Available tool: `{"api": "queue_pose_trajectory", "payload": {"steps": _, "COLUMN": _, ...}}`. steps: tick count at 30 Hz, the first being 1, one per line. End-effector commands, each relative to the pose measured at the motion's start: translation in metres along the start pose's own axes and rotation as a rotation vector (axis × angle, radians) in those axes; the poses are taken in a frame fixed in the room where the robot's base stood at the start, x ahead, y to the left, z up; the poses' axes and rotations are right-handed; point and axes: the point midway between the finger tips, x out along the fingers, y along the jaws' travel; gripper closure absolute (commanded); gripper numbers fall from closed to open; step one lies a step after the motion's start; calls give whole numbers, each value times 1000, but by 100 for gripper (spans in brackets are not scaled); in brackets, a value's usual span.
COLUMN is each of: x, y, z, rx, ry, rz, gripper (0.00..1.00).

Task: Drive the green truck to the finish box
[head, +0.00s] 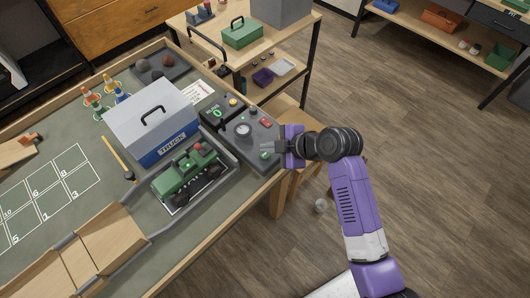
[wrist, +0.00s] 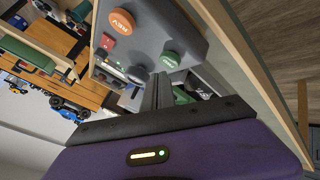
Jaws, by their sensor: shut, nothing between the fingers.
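The green truck (head: 185,175) sits on a dark, light-edged pad on the table in the head view, in front of a grey and blue case labelled TRUCK (head: 152,118). A dark grey control console (head: 240,152) stands to its right, with a round knob, a red control and a green button (head: 265,155). My gripper (head: 272,148) is shut and empty over the console's right part. In the wrist view its fingertips (wrist: 159,85) point toward the green button (wrist: 170,60); contact cannot be told. An orange REV button (wrist: 121,20) is beyond. No label reading finish is legible.
A numbered grid (head: 50,190) is marked on the table's left part. A wooden ramp (head: 100,245) lies at the front. A small display (head: 217,113) shows 0.

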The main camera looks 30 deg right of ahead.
Motion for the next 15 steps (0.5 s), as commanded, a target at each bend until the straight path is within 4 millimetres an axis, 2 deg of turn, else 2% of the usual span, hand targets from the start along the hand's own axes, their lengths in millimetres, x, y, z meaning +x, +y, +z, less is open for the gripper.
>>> {"api": "queue_pose_trajectory", "payload": {"steps": 15, "x": 5, "y": -4, "z": 3, "rx": 0, "ry": 0, "rz": 0, "gripper": 100}}
